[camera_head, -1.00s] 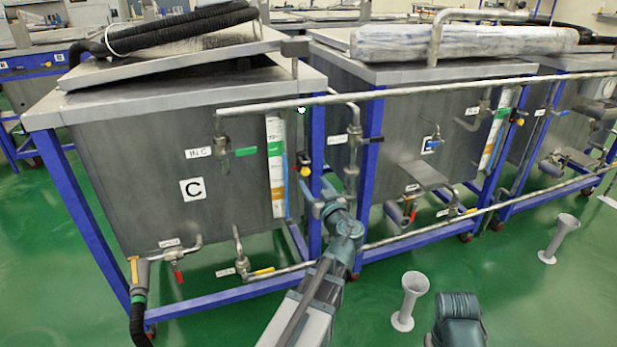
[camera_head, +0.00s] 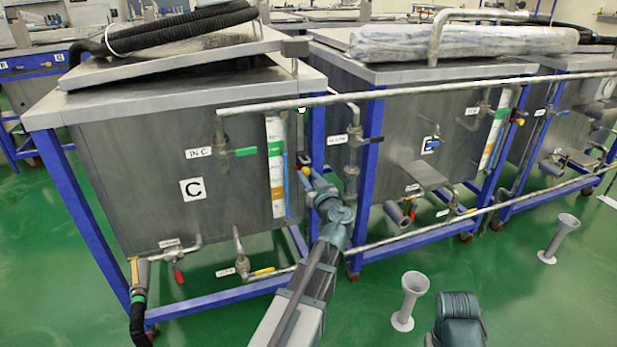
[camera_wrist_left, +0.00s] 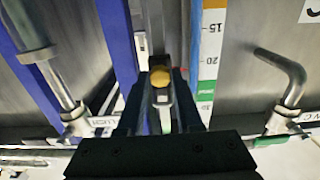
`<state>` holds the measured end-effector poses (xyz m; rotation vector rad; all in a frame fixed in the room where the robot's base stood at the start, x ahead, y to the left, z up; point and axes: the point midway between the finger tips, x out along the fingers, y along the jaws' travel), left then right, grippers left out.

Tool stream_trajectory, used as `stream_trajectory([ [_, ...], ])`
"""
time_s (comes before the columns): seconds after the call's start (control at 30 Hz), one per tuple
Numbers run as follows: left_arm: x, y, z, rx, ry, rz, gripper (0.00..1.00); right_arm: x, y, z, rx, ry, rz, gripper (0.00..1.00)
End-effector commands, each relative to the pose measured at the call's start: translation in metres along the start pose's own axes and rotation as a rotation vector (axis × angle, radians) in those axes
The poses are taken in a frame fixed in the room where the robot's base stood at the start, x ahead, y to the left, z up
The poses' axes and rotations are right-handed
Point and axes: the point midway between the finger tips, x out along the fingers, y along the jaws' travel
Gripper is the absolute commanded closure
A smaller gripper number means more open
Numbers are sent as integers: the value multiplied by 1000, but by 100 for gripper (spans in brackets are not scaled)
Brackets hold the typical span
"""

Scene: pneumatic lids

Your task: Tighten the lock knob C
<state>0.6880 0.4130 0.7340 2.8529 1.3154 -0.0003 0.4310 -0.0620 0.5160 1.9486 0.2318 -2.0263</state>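Tank C (camera_head: 150,160) is a grey steel tank with a "C" label, at the left of the head view. By its right front blue post is a small dark fitting (camera_head: 303,158). In the left wrist view a round yellow knob (camera_wrist_left: 160,77) shows between the dark fingers. My left gripper (camera_head: 306,174) is at that fitting in the head view, and its fingers block part of it. The fingers look apart, on both sides of the yellow knob; I cannot tell whether they touch it.
A green-handled valve (camera_head: 244,152) and a level scale (camera_head: 276,165) are left of the gripper. A blue post (camera_head: 317,140) and vertical pipe (camera_head: 353,160) stand close on its right. A horizontal pipe (camera_head: 270,104) runs above. Grey floor stands (camera_head: 408,300) are at lower right.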

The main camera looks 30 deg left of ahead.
Motion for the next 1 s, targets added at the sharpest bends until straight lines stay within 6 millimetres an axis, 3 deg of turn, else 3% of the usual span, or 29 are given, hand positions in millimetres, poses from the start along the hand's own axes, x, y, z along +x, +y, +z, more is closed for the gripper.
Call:
stream_trajectory([
  [0.03, 0, 0, 0, 0, 0, 0, 88, 0, 0, 0, 0, 0, 0, 50],
  [0.1, 0, 0, 0, 0, 0, 0, 100, 0, 0, 0, 0, 0, 0, 50],
  [0.57, 0, 0, 0, 68, 0, 0, 100, 0, 0, 0, 0, 0, 0, 50],
  [1.0, 0, 0, 0, 439, 0, 1, 100, 0, 0, 0, 0, 0, 0, 50],
])
